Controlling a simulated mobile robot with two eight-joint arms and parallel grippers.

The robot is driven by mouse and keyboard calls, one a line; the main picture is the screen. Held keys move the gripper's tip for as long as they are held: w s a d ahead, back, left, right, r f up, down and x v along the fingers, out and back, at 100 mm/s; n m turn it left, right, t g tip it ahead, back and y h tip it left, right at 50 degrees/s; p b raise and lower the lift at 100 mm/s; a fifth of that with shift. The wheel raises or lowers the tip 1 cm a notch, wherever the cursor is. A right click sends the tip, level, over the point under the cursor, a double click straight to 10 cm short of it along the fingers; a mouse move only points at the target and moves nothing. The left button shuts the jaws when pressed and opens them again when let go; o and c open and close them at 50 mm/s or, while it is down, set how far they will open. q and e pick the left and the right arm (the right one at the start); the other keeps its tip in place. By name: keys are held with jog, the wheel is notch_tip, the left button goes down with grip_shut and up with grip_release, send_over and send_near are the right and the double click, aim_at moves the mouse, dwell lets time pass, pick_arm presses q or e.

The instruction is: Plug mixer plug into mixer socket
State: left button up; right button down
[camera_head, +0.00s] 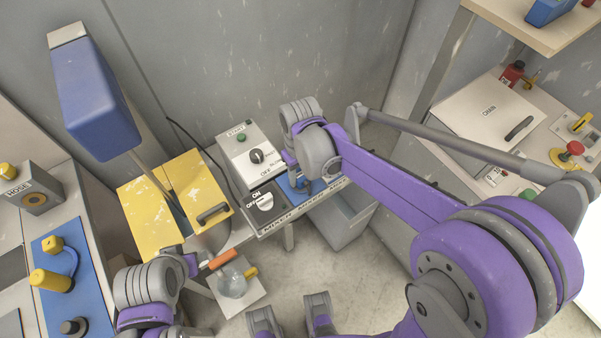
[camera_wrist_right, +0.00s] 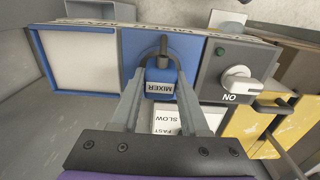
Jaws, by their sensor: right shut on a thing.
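The mixer plug (camera_wrist_right: 160,84) is a small blue block labelled MIXER, with a dark cable or stem at its far end. My right gripper (camera_wrist_right: 160,95) is shut on it, one grey finger on each side. The plug is over a blue panel (camera_wrist_right: 138,45) of the console; I cannot tell whether it touches it or is seated. No mixer socket can be made out. In the head view my right gripper (camera_head: 302,188) is at the blue panel, and my arm hides the plug. My left gripper (camera_head: 190,264) is at the lower left, its fingers unclear.
Beside the blue panel is a dark switch box (camera_head: 265,203) with a white ON/OFF knob. Behind it stands a START/OFF box (camera_head: 249,155). A yellow-lidded container (camera_head: 178,190) with the blue mixer head (camera_head: 92,105) is left. A grey bin (camera_head: 343,224) is below right.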

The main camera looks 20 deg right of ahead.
jog(key=shift+c, duration=1.7)
grip_release()
notch_tip(320, 180, up, 11)
jog(key=p, duration=0.1)
jog(key=shift+f, duration=0.1)
jog(key=s+d+f+m+t+p, duration=0.1)
jog(key=s+d+m+t+p, duration=0.1)
jog(key=s, duration=0.5)
jog(key=s+d+f+m+t+p, duration=0.1)
jog(key=s+d+m+t+p, duration=0.1)
jog(key=s, duration=0.5)
jog(key=d+t, duration=0.1)
jog(key=d, duration=0.1)
jog(key=shift+d, duration=0.3)
